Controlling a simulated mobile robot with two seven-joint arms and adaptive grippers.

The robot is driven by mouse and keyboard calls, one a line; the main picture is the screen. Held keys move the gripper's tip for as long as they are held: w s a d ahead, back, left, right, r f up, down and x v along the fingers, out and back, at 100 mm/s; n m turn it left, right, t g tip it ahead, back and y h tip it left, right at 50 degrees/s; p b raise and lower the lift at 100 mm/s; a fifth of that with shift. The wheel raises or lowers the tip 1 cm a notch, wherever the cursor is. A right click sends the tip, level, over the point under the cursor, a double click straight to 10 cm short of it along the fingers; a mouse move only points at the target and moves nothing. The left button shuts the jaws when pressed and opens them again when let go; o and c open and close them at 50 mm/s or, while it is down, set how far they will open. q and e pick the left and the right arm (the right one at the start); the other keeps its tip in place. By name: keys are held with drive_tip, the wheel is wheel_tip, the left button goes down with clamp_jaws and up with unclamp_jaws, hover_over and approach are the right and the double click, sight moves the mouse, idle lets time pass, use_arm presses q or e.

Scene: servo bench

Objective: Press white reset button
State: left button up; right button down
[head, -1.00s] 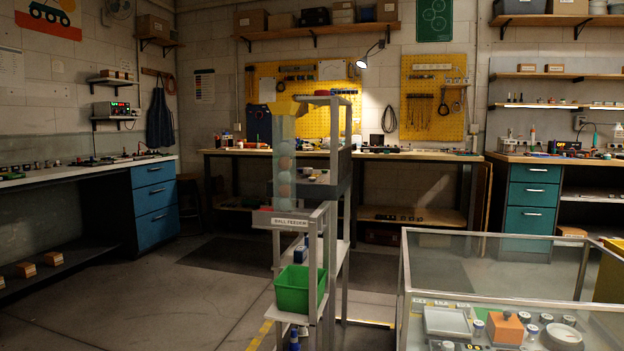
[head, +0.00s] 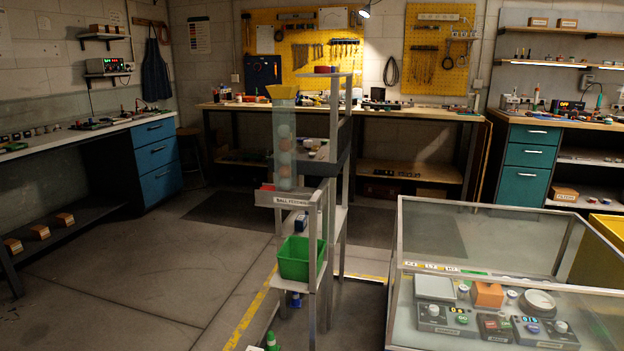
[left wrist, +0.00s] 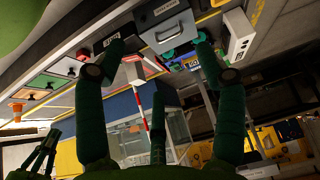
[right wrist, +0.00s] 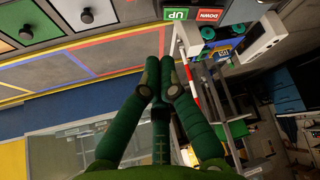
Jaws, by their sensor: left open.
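I cannot make out a white reset button for certain in any view. In the head view a glass case (head: 412,240) at the lower right covers small control boxes with displays and buttons, including a left display box (head: 445,318), a middle box (head: 494,327) and a right display box (head: 545,331). Neither gripper shows in the head view. In the left wrist view my left gripper (left wrist: 158,50) has its green fingers spread apart, with nothing between them. In the right wrist view my right gripper (right wrist: 160,65) has its fingertips together, with nothing seen held.
A ball feeder stand (head: 286,199) with a green bin (head: 300,260) stands left of the case. Clear floor lies to its left. The right wrist view shows a green UP sign (right wrist: 180,14), a red DOWN sign (right wrist: 209,15) and coloured panels with black knobs (right wrist: 86,15).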

use_arm(q)
drive_tip(key=s+a+f+g+p, duration=0.1)
drive_tip(key=s+a+g+p, duration=0.1)
drive_tip(key=s+p, duration=0.4)
drive_tip(key=s+a+g+y+p, duration=0.1)
drive_tip(key=s+a+g+p, duration=0.2)
drive_tip(key=s, duration=1.4)
drive_tip(key=p, duration=0.3)
drive_tip(key=shift+s+a+f, duration=0.15)
drive_tip(key=shift+a+f, duration=0.15)
drive_tip(key=shift+f, duration=0.05)
use_arm(e)
drive_tip(key=s+d+f+g, duration=0.1)
drive_tip(key=s+d+g, duration=0.1)
drive_tip(key=s, duration=0.9)
drive_tip(key=s+d+g+h, duration=0.1)
drive_tip(key=s+d+g, duration=0.2)
drive_tip(key=s, duration=0.9)
drive_tip(key=shift+s+d+f, duration=0.15)
drive_tip(key=shift+d+f, duration=0.15)
drive_tip(key=shift+f, duration=0.05)
